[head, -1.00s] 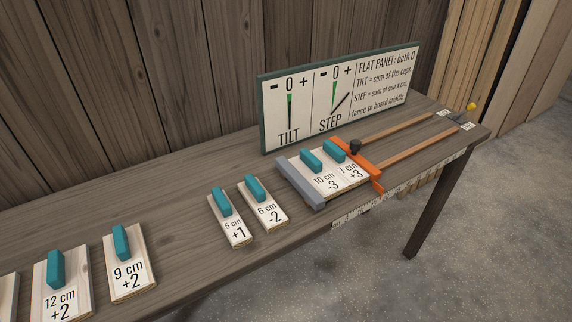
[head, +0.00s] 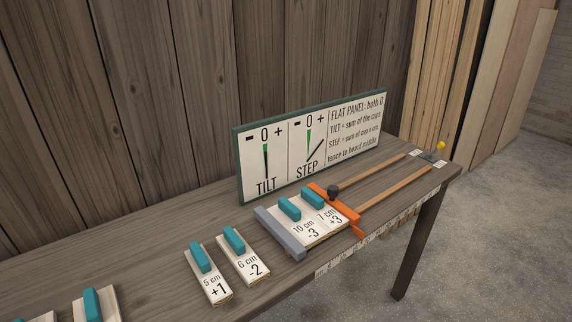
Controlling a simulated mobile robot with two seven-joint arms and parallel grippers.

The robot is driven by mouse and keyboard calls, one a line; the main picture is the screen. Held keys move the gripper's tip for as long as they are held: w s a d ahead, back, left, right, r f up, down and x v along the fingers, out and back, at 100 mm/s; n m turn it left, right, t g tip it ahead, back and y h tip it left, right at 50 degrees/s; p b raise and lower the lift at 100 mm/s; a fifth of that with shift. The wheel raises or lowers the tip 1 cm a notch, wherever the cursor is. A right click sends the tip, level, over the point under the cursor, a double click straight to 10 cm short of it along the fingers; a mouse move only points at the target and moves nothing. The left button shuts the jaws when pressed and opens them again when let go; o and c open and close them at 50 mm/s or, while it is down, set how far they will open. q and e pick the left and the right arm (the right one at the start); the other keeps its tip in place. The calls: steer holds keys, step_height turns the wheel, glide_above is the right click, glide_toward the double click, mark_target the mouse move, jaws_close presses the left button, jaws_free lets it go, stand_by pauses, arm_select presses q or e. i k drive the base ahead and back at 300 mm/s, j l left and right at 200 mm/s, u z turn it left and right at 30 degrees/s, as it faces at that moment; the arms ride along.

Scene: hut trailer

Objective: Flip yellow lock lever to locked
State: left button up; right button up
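The yellow lock lever (head: 440,146) is small in the head view. It stands at the far right end of the bench, on a grey block (head: 432,156) at the end of two wooden rails (head: 396,187). White labels lie beside it, too small to read. Its knob points up; I cannot tell from here which setting it is in. An orange bar (head: 336,211) with a black knob (head: 333,191) sits across the rails, touching or close to the boards marked 10 cm -3 (head: 303,226) and 7 cm +3 (head: 328,215). Neither gripper is in view.
A grey fence (head: 279,233) borders the boards on the left. Loose boards marked 5 cm +1 (head: 213,284) and 6 cm -2 (head: 243,262) lie nearer. A sign (head: 312,145) with TILT and STEP dials stands behind. Open concrete floor (head: 480,250) lies right of the bench (head: 150,235).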

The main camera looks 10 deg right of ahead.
mark_target(441, 145)
steer(key=z, duration=1.4)
steer(key=i+l, duration=0.35)
steer(key=i, duration=0.15)
steer(key=i+l+z, duration=0.1)
steer(key=i+l, duration=0.2)
steer(key=i, duration=0.2)
steer(key=i+l, duration=0.3)
steer(key=i, duration=0.25)
steer(key=l+z, duration=0.05)
